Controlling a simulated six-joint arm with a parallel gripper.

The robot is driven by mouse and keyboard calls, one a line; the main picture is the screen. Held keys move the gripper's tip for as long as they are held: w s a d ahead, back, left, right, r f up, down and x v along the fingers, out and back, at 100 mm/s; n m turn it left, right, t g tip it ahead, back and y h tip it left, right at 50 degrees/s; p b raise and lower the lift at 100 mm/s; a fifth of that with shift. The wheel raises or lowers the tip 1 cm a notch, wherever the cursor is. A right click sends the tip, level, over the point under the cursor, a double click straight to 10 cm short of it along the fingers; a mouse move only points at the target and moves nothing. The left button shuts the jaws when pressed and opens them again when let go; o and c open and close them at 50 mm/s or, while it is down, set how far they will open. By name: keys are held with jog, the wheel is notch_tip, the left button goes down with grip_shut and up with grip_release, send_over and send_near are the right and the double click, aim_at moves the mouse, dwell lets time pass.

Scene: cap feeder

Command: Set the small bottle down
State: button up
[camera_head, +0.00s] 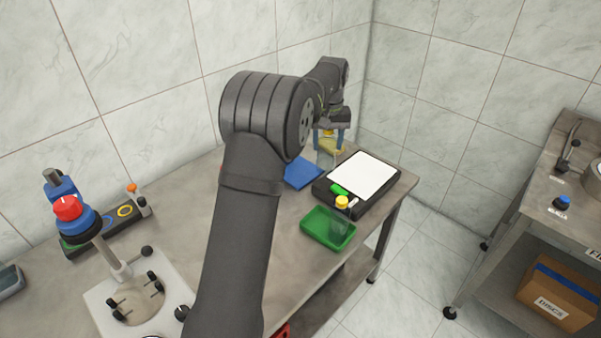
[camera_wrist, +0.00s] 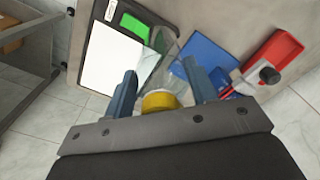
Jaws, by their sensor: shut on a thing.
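My gripper (camera_wrist: 160,70) is shut on the small bottle (camera_wrist: 158,101), a clear body with a yellow cap, between its two blue fingers. In the wrist view the cap lies nearest the palm and the clear body points away, toward the bench. In the head view my gripper (camera_head: 329,139) is at the bench's far end, behind a black device, with the yellow cap (camera_head: 328,133) between the fingers. A yellowish patch shows just under the fingers. I cannot tell whether the bottle's base touches anything.
The black device with a white panel (camera_head: 363,175) stands beside a blue pad (camera_head: 301,174). In front is a green tray (camera_head: 318,231) with a clear item and a yellow cap near it. A red item with a black knob (camera_wrist: 270,75) shows in the wrist view.

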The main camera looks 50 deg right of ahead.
jog(key=w+d+n, duration=0.3)
jog(key=d+n, duration=0.1)
jog(key=n, duration=0.3)
jog(key=w+f, duration=1)
jog(key=w, duration=0.1)
jog(key=shift+a+f, duration=0.25)
jog(key=shift+f, duration=0.15)
jog(key=shift+f, duration=0.15)
jog(key=o, duration=1.2)
